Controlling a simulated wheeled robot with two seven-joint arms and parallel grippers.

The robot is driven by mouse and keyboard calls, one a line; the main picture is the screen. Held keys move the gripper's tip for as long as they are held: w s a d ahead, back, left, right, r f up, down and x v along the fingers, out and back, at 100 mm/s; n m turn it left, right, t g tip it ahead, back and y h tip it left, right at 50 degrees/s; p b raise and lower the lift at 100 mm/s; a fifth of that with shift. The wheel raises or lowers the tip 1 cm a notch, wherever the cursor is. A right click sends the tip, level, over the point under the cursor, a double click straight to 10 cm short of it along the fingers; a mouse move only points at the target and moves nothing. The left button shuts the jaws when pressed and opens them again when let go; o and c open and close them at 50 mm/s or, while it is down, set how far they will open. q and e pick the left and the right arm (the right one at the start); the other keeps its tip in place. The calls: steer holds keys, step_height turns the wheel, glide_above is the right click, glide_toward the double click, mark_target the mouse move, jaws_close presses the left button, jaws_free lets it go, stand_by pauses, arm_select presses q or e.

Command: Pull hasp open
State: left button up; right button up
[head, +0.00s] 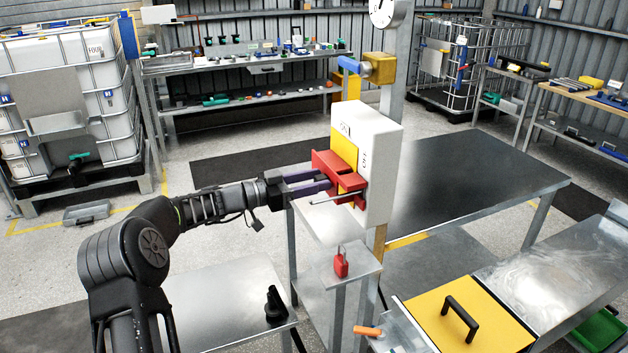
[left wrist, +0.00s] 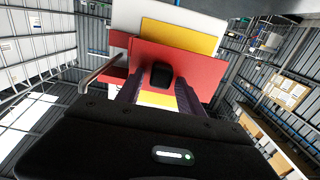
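A white switch box (head: 380,160) with a yellow front panel (head: 344,150) is mounted on a grey post. Red plates (head: 328,163) stand out from its front; I cannot tell which part is the hasp. A silver bent rod (head: 335,199) sticks out below them and also shows in the left wrist view (left wrist: 101,67). My left gripper (head: 322,180) is at the red plates, fingers apart. In the left wrist view, a black block (left wrist: 160,77) sits between the fingertips; contact is unclear. My right gripper is not in view.
A red padlock (head: 341,265) stands on a small metal shelf below the box. A dark-topped table (head: 470,185) is behind the post. A yellow lid with a black handle (head: 462,325) lies at the lower right. A blue-handled valve (head: 378,67) is above the box.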

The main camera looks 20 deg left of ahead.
arm_select(q)
jaws_close()
stand_by(1.2)
